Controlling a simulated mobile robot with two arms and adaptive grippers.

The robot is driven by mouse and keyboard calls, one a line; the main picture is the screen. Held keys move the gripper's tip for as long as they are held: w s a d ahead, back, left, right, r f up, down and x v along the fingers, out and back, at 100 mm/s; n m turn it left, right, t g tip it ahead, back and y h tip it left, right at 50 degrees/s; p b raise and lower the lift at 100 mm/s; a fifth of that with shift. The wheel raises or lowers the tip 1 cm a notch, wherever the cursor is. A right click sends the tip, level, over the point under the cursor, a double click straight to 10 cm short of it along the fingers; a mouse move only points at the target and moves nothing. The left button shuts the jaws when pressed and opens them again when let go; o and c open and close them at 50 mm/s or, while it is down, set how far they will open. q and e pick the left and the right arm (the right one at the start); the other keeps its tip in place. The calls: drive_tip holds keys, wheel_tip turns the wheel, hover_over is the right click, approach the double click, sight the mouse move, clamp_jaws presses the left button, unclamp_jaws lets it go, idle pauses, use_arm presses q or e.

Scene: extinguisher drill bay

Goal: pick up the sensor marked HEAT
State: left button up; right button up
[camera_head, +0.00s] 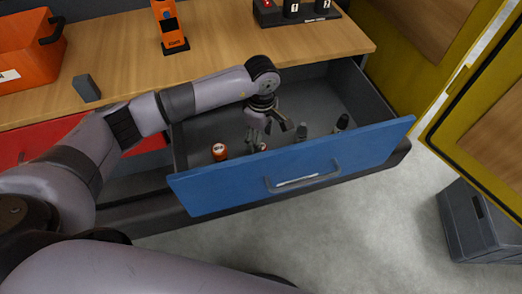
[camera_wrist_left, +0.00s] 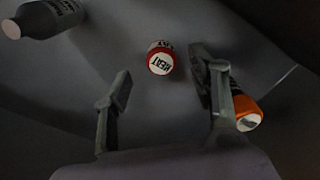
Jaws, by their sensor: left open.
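The sensor marked HEAT (camera_wrist_left: 161,60) is a small red piece with a white lettered top in the left wrist view. It lies in the open blue drawer (camera_head: 230,190). In the head view a small pale and reddish piece (camera_head: 263,147) under the gripper looks like it, mostly hidden by the fingers. My left gripper (camera_head: 270,135) is open and points down into the drawer. In the left wrist view its two fingers (camera_wrist_left: 163,75) stand on either side of the HEAT sensor, with gaps visible on both sides. My right gripper is not in view.
An orange cylinder (camera_head: 219,152) stands left of the gripper, close to one finger in the wrist view (camera_wrist_left: 243,108). A grey piece (camera_head: 302,131) and a dark, white-topped cylinder (camera_head: 342,122) are to the right. The drawer front bounds the near side.

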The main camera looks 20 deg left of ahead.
use_arm(q)
wheel_tip(320, 180, down, 5)
drive_tip(key=shift+p, duration=0.6)
drive_tip(key=shift+c, duration=0.4)
drive_tip(key=c, duration=1.2)
